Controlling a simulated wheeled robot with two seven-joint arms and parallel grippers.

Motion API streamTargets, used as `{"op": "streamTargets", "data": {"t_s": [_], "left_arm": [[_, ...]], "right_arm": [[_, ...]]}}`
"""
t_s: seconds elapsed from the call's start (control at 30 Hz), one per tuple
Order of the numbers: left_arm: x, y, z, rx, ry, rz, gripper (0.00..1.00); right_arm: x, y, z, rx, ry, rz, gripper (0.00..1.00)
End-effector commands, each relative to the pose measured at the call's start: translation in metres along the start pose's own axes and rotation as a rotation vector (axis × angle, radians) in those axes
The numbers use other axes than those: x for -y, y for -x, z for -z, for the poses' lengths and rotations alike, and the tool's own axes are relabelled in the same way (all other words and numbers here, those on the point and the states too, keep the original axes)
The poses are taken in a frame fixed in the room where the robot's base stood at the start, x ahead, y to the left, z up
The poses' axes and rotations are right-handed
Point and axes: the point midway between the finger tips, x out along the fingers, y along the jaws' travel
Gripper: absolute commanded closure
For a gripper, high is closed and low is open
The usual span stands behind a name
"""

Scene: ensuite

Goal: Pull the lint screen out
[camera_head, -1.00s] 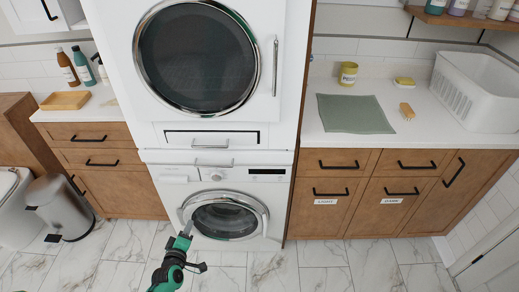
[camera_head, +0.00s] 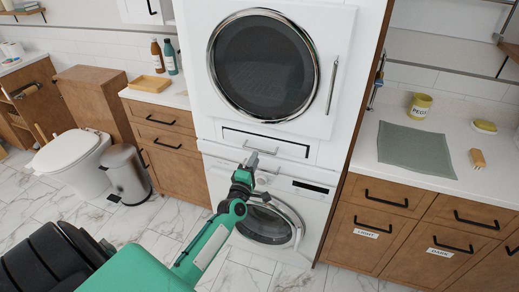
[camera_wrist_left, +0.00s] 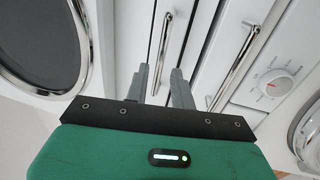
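The lint screen (camera_head: 290,148) is a white, dark-edged panel below the round dryer door, flush in its slot as far as I can see. Its silver bar handle (camera_head: 261,151) is partly behind my gripper. In the left wrist view the lint screen handle (camera_wrist_left: 161,45) runs down between my two fingers. My left gripper (camera_head: 249,162) is at the front of the machine by this handle. In the wrist view the left gripper (camera_wrist_left: 160,86) is open, with a clear gap between its fingers. I cannot tell whether either finger touches the bar. My right gripper is out of view.
A second bar handle (camera_wrist_left: 238,62) lies close beside the fingers, on the panel below. The dryer door (camera_head: 264,65) is shut above, and the washer door (camera_head: 268,222) is shut below. A toilet (camera_head: 72,158) and bin (camera_head: 125,174) stand left. Floor in front is clear.

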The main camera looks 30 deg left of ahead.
Motion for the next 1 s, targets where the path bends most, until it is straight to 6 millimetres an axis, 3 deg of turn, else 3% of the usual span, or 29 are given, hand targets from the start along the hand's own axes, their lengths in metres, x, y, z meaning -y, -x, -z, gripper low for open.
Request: {"op": "streamTargets", "data": {"t_s": [0.1,0.3,0.77,0.9,1.0], "left_arm": [[-0.002,-0.021,0.0,0.001,-0.001,-0.001,0.75],[0.0,-0.043,0.0,0.0,-0.001,0.0,0.75],[0.0,-0.052,0.0,0.001,-0.001,0.0,0.75],[0.001,-0.052,0.0,0.001,-0.001,0.0,1.0],[0.001,-0.052,0.0,0.001,-0.001,0.001,1.0]], "right_arm": [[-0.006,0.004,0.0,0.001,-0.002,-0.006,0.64],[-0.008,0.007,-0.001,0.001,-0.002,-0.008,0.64],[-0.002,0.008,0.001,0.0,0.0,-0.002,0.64],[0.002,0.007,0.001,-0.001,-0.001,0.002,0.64],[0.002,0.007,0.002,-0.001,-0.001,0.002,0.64]]}}
